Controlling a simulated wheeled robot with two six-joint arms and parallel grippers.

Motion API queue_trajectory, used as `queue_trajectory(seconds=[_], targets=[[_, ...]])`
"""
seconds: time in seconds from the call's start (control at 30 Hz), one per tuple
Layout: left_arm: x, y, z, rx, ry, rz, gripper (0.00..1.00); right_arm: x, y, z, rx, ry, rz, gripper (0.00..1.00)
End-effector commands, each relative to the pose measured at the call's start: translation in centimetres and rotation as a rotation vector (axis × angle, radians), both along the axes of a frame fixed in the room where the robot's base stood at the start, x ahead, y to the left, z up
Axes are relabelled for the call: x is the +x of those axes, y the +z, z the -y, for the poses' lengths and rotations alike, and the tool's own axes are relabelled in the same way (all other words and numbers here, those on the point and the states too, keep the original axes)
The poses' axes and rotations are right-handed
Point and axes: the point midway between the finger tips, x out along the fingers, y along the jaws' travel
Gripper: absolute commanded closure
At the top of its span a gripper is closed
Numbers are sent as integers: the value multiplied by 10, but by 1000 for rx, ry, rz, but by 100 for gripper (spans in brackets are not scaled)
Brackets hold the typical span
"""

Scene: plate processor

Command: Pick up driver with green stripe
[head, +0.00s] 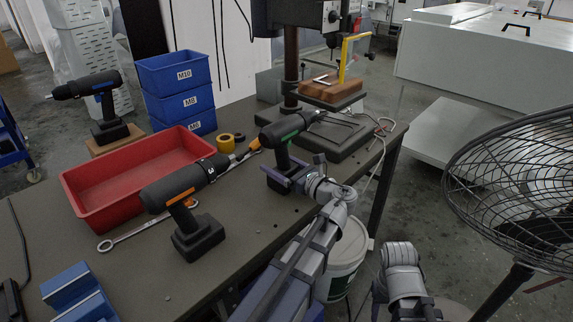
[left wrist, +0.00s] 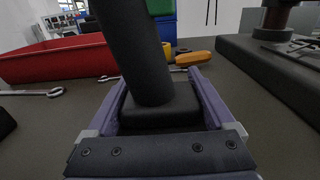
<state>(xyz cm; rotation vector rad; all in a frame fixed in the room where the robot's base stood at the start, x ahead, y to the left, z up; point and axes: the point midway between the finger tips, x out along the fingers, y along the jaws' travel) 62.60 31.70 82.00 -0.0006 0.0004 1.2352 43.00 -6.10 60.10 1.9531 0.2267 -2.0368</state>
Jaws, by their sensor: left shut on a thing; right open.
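The black driver with the green stripe (head: 285,132) stands upright near the table's right side, its nose pointing right toward the drill press. My left gripper (head: 284,175) is shut on the lower part of this driver. In the left wrist view, the purple fingers of the gripper (left wrist: 157,78) lie on both sides of the driver's base (left wrist: 160,108), with the handle rising between them. I cannot tell whether the base touches the table. My right arm shows only in part at the bottom right of the head view; its gripper is not visible.
An orange-striped driver (head: 183,190) stands left, beside a red tray (head: 88,217). A blue-striped driver (head: 97,90) and stacked blue bins (head: 178,75) are behind. The drill press base (head: 345,135) is close behind the held driver. A fan (head: 515,170) stands at right.

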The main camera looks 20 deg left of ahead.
Motion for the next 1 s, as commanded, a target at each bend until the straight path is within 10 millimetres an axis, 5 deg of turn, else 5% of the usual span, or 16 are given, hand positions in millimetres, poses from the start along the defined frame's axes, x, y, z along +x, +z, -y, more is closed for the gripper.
queue_trajectory(seconds=[0.3, 1.0], targets=[[0, 0, 0, 1, 0, 0, 100, 0, 0, 0, 0, 0, 0, 50], [0, 18, 0, 5, 0, 1, 100, 0, 17, 0, 2, 0, -1, 50]])
